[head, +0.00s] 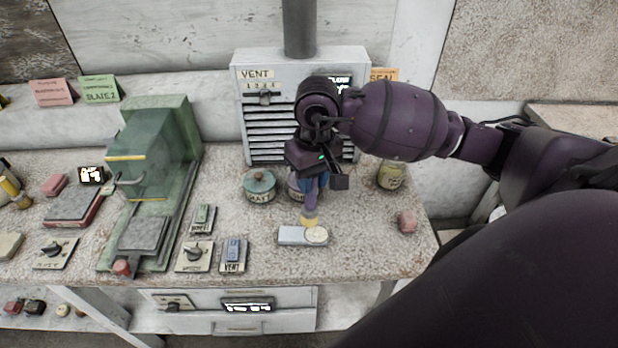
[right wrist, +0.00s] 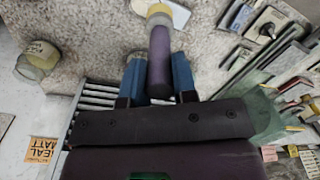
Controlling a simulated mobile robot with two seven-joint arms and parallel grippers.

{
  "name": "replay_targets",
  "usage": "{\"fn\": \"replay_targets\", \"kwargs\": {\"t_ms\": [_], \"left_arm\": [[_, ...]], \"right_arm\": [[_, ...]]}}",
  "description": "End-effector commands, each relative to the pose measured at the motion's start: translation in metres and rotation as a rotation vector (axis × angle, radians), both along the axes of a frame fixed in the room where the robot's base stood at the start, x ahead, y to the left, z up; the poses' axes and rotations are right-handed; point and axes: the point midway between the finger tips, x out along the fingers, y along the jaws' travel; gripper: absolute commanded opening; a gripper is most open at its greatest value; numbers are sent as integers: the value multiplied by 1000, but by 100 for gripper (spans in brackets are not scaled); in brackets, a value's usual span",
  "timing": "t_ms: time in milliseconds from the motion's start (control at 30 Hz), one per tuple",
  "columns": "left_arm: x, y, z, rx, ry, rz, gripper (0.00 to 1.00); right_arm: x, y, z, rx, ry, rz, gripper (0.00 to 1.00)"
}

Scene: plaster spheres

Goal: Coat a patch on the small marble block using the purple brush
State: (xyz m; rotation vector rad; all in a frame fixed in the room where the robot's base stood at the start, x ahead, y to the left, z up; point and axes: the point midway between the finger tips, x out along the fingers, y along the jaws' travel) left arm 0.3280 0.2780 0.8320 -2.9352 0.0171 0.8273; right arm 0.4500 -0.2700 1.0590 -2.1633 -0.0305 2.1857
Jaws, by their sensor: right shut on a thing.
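My right gripper (head: 312,187) is shut on the purple brush (head: 310,203), with blue fingers on either side of its handle. The brush points down, with its pale yellow end (head: 309,220) at the back edge of the small marble block (head: 290,236). I cannot tell whether the end touches the block. The block is pale, lies flat on the worktop, and has a round cream patch on its right part. In the right wrist view the brush handle (right wrist: 160,62) lies between the fingers, and the block (right wrist: 179,12) shows partly behind the brush's end. My left gripper is not in view.
A green-lidded jar (head: 259,187) stands left of the gripper; another jar is partly hidden behind it. A yellowish jar (head: 391,176) and a pink piece (head: 407,222) are to the right. The vent box (head: 265,125) stands behind; switch plates and a green machine (head: 160,160) are left.

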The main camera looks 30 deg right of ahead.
Motion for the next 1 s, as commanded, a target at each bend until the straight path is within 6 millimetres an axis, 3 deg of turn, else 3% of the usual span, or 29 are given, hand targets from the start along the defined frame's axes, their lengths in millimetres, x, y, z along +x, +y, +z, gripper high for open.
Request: {"fn": "replay_targets", "kwargs": {"t_ms": [367,1000], "left_arm": [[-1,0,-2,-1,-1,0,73],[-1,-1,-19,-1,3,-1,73]], "right_arm": [[-1,-4,-6,-61,-9,-7,7],[-1,-4,-51,-61,-9,-5,7]]}}
